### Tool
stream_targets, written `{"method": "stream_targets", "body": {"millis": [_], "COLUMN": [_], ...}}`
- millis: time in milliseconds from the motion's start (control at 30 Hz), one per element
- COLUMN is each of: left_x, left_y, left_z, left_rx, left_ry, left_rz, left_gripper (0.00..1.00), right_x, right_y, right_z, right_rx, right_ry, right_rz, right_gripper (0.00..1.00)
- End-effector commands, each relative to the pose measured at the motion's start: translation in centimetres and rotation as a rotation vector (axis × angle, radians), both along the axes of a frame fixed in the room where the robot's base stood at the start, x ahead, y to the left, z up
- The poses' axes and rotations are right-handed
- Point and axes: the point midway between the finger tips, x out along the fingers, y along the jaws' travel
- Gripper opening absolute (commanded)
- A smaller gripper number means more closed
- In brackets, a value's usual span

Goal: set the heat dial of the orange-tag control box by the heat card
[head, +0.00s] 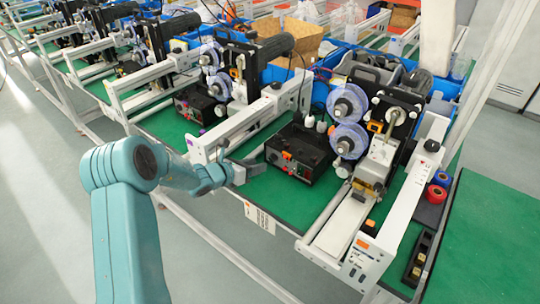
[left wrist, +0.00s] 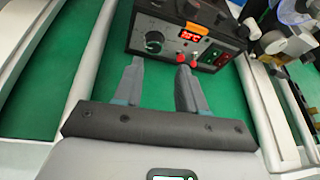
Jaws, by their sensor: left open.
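The black control box (head: 300,152) with an orange tag stands on the green bench top, in the middle of the head view. In the left wrist view the box (left wrist: 215,14) shows a lit red display (left wrist: 190,37), a dark round dial (left wrist: 155,42) at its left and two red knobs or sockets. A white card (head: 260,217) with small print hangs at the bench's front edge; its text is too small to read. My left gripper (head: 250,166) is open and empty in front of the box, fingers (left wrist: 158,68) pointing at its front panel, apart from the dial.
A white rail (head: 240,128) runs left of the box. A machine with blue-purple reels (head: 349,122) stands at its right. Another control box (head: 200,104) sits further left. Red and blue rolls (head: 437,190) lie at the right. Green bench around the box is narrow.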

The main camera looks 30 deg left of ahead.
Motion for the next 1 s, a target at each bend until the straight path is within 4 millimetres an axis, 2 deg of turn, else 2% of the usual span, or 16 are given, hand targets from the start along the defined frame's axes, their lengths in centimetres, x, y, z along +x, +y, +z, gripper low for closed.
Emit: {"method": "stream_targets", "body": {"millis": [67,167,400,533,900,967,1000], "left_x": [-0.3,0.4,4.3,5.8,6.5,6.5,6.5], "left_y": [0.8,0.8,-0.3,-0.7,-1.0,-1.0,-1.0], "left_z": [0.1,-0.3,-1.8,-2.4,-2.8,-2.8,-2.8], "left_rx": [0.0,0.0,0.001,0.001,0.001,0.001,0.001], "left_ry": [0.006,0.007,0.007,0.007,0.007,0.007,0.007], "left_rz": [0.016,0.018,0.015,0.014,0.015,0.015,0.015], "left_gripper": [0.41,0.41,0.41,0.41,0.41,0.21,0.08], "right_x": [0.0,0.0,0.0,0.0,0.0,0.0,0.0], "right_y": [0.0,0.0,0.0,0.0,0.0,0.0,0.0], "right_z": [0.5,0.7,1.7,2.0,2.0,2.0,2.0], "right_rx": [0.0,0.0,0.0,0.0,0.0,0.0,0.0], "right_ry": [0.0,0.0,0.0,0.0,0.0,0.0,0.0], "right_rz": [0.0,0.0,0.0,0.0,0.0,0.0,0.0], "right_gripper": [0.43,0.43,0.43,0.43,0.43,0.43,0.43]}}
